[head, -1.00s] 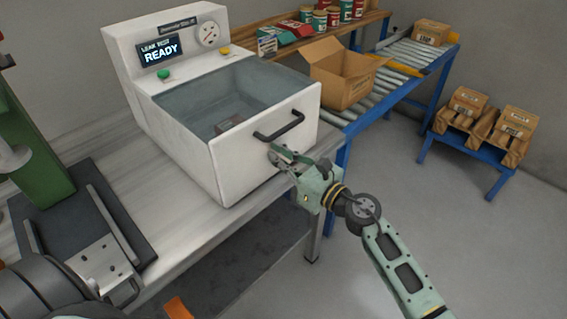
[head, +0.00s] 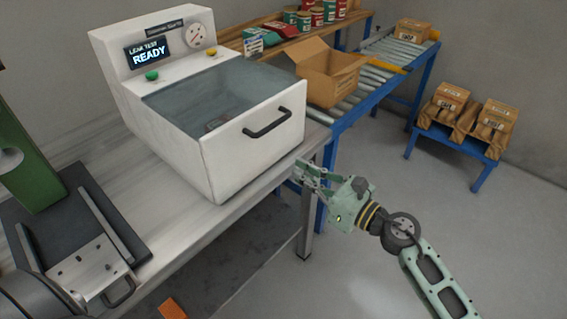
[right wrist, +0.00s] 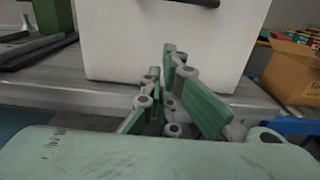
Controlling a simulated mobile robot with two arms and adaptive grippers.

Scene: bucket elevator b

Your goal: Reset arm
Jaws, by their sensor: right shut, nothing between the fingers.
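My right gripper (head: 300,172) is shut and empty, in front of the table's edge and below the black handle (head: 273,122) of the white leak tester (head: 246,160). It is apart from the handle. In the right wrist view its green fingers (right wrist: 168,75) point at the tester's white front. The tester's screen reads "LEAK TEST READY". Its tub is open at the top, and a small dark thing (head: 217,123) lies inside. My left gripper is not in view.
The grey table (head: 165,215) holds the tester and a green device (head: 30,165) at left. Brown bags (head: 490,125) sit on a blue stand (head: 455,144).

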